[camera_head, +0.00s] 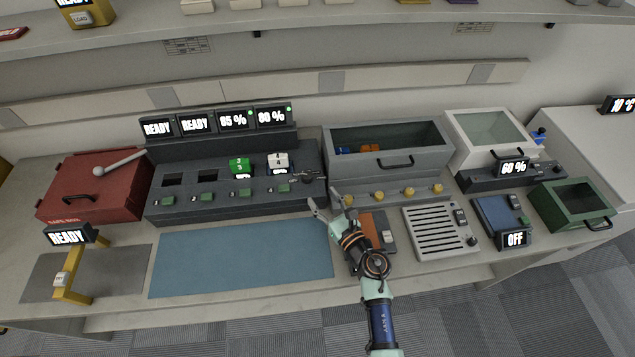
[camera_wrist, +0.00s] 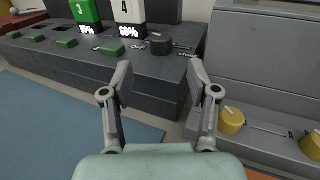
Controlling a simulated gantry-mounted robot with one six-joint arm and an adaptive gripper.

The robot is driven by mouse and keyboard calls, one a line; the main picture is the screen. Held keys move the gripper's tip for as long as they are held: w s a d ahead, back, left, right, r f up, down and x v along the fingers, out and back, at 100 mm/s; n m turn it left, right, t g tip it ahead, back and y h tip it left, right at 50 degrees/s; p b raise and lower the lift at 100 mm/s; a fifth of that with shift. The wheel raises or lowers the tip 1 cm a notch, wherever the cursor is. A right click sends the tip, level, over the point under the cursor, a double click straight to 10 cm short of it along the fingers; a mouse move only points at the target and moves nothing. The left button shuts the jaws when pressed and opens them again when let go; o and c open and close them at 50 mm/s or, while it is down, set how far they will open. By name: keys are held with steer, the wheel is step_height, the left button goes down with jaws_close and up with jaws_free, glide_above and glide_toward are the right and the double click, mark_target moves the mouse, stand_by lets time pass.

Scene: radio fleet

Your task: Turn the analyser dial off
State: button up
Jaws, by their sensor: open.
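A round black dial (camera_wrist: 161,44) with a light mark on top sits at the right end of a dark multi-bay station (camera_head: 235,185). In the head view the dial (camera_head: 309,175) is just beyond my fingertips. My gripper (camera_head: 324,203) is open and empty, in front of the station's right end. In the wrist view the dial lies ahead, between the directions of the two fingertips (camera_wrist: 160,75), apart from them. No readable label shows which device is the analyser.
Green block 3 (camera_head: 239,164) and white block 4 (camera_head: 278,160) stand left of the dial. A grey cabinet with yellow knobs (camera_head: 409,191) is close on the right. A blue device (camera_head: 492,215) has an OFF display (camera_head: 515,240). The blue mat (camera_head: 240,260) is clear.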

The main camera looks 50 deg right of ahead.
mark_target(312, 179)
steer(key=shift+w+d+b, duration=0.15)
steer(key=shift+w+b, duration=0.2)
steer(key=shift+b, duration=0.05)
steer(key=b+x, duration=0.2)
steer(key=x, duration=0.5)
jaws_close()
steer(key=shift+s+d+f+n+y+b, duration=0.15)
steer(key=shift+d+n+y+b, duration=0.15)
steer(key=shift+n+y+b, duration=0.45)
steer(key=n+y+b, duration=0.1)
steer(key=y+b, duration=0.2)
steer(key=shift+d+f+n+t+y, duration=0.15)
steer(key=shift+f+n+t+y, duration=0.1)
steer(key=shift+n+t, duration=0.1)
steer(key=shift+r+n+y+b, duration=0.15)
steer(key=shift+n+y+b, duration=0.3)
steer(key=shift+y, duration=0.15)
steer(key=shift+r+y, duration=0.25)
steer(key=shift+y, duration=0.05)
